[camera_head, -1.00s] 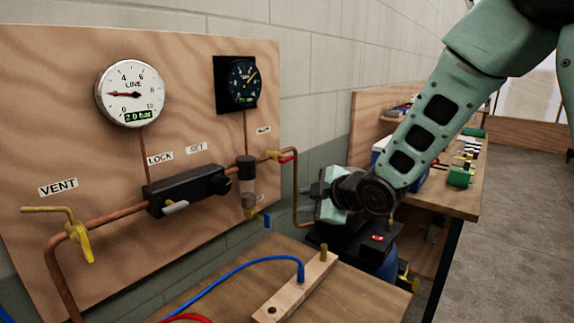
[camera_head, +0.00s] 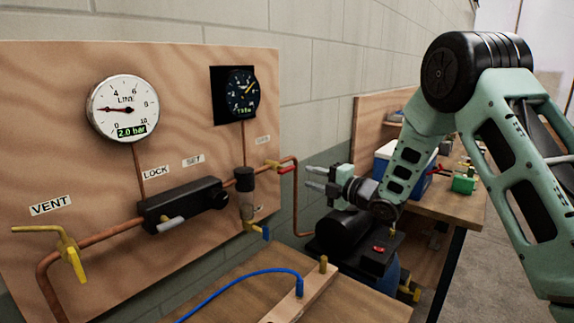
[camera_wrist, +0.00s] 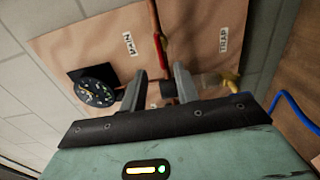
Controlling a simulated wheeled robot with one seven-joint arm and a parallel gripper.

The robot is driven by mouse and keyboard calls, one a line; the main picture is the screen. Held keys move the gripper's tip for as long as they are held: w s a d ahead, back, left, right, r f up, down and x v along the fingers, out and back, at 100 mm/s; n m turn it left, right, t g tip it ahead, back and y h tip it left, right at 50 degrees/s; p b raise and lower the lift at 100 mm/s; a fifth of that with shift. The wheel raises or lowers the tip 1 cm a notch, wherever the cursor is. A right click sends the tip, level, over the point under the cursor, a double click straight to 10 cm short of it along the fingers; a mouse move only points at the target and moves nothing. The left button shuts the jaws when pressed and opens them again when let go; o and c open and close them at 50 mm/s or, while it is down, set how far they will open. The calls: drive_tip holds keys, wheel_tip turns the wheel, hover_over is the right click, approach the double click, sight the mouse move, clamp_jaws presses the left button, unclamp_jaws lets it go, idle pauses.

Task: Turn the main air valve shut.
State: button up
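The main air valve has a red handle (camera_head: 287,169) on a brass body at the right edge of the plywood board, where the copper pipe bends down. In the wrist view the red handle (camera_wrist: 161,45) lies along the pipe beside the MAIN label (camera_wrist: 129,44). My gripper (camera_head: 308,178) is to the right of the valve in the head view, its fingers pointing left towards the board, apart from the handle. In the wrist view my gripper (camera_wrist: 160,70) is open and empty, with the handle's lower end lined up with the gap between the fingertips.
The LINE gauge (camera_head: 122,108) reads 2.0 bar. A dark gauge (camera_head: 236,92), a regulator block (camera_head: 182,205), a yellow vent lever (camera_head: 72,259) and a blue-handled trap valve (camera_head: 264,233) are on the board. A black compressor (camera_head: 345,232) stands below my gripper.

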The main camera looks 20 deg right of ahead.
sight(289, 171)
drive_tip(key=p+x, duration=0.3)
drive_tip(key=x, duration=0.6)
drive_tip(key=shift+w+a, duration=0.2)
drive_tip(key=shift+w, duration=0.05)
clamp_jaws()
